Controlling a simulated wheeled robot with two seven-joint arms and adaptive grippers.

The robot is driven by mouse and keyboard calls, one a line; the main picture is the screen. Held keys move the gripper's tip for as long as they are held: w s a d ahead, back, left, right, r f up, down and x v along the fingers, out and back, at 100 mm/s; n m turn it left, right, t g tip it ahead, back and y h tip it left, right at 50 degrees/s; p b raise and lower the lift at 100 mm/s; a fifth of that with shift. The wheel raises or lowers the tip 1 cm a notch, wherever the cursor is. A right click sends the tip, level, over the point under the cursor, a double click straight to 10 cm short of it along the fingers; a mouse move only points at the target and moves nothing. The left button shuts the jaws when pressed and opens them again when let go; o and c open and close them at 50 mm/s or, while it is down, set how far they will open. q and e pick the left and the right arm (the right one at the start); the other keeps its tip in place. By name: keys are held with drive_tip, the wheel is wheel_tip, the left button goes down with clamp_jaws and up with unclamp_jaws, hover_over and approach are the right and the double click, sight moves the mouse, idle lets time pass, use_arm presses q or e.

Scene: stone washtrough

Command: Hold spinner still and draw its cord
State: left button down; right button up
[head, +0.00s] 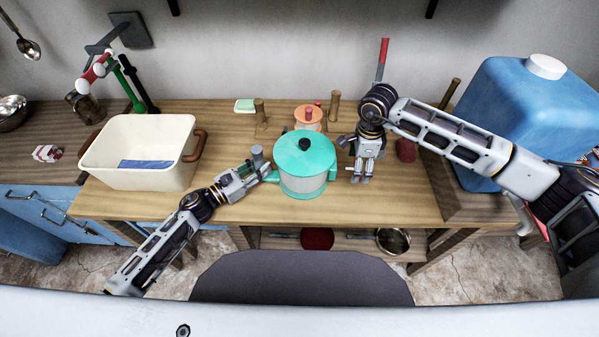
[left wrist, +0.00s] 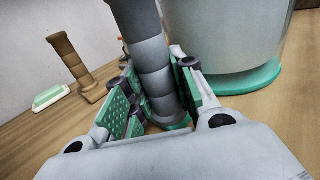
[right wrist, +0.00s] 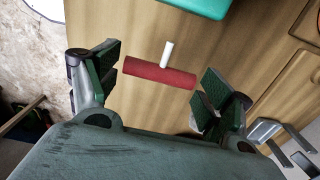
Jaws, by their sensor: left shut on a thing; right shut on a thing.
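The spinner (head: 302,172) is a clear-bodied pot with a teal lid, a dark knob and a teal base, standing upright on the wooden table. It also shows in the left wrist view (left wrist: 225,35). My left gripper (head: 264,167) is shut on an upright grey post (left wrist: 148,65) at the spinner's left side. My right gripper (head: 362,178) is just right of the spinner, pointing down. No slack cord can be made out.
A cream basin (head: 140,150) stands at the left and a big blue container (head: 530,110) at the right. Wooden pegs (head: 334,105), an orange-topped jar (head: 308,117) and a green-white block (head: 245,105) are behind the spinner. The table front is mostly clear.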

drive_tip(key=shift+s+a+f, duration=0.1)
drive_tip(key=shift+a+f, duration=0.05)
drive_tip(key=shift+a, duration=0.6)
drive_tip(key=shift+s+a+f, duration=0.1)
drive_tip(key=shift+a+f, duration=0.05)
drive_tip(key=shift+a, duration=0.55)
drive_tip(key=o, duration=1.1)
drive_tip(key=shift+w+a, duration=0.1)
drive_tip(key=shift+w, duration=0.1)
drive_tip(key=shift+r, duration=0.1)
drive_tip(key=shift+r, duration=0.2)
drive_tip(key=shift+w+r, duration=0.1)
drive_tip(key=shift+r, duration=3.35)
